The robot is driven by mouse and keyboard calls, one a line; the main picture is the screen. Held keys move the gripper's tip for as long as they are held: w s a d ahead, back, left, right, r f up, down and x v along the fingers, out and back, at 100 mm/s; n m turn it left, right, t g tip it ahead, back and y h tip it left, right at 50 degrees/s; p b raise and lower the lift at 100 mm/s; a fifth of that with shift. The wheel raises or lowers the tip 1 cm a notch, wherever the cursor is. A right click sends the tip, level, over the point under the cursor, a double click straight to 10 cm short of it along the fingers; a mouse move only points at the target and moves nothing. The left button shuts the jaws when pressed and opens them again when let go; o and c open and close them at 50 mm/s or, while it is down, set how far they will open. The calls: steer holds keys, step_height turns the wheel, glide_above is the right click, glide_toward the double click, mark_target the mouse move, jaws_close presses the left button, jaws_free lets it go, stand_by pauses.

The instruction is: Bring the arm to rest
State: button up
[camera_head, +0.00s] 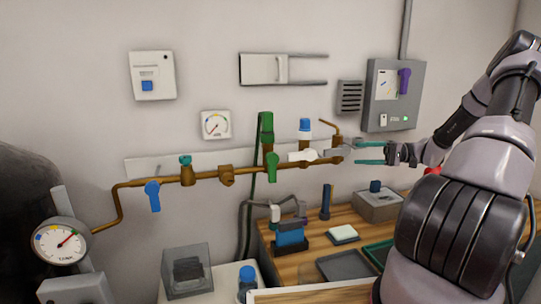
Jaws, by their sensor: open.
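My arm (455,215) comes in from the right side and reaches back toward the wall. My gripper (362,153) points left, with its two teal fingers spread apart, one above the other. The space between the fingers looks empty.
The pipe carries a blue lever (153,195), a green lever (272,166) and a white lever (302,156). A grey control box (395,95) hangs above my gripper. Below stands a wooden bench (345,250) with trays and a blue device (290,236). A gauge (60,243) stands at left.

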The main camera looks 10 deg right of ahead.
steer(key=s+a+r+g+h, duration=0.4)
steer(key=s+a+r+h, duration=0.55)
steer(key=a, duration=0.25)
steer(key=s+a+r+m+t+h, duration=0.1)
steer(key=s+r+t+h, duration=0.2)
steer(key=s+r, duration=0.3)
steer(key=s+a+r+m+t+h, duration=0.1)
steer(key=s+r+t, duration=0.4)
steer(key=s, duration=0.5)
steer(key=shift+a+r+h, duration=0.45)
steer(key=shift+a+h, duration=0.2)
steer(key=shift+h, duration=0.3)
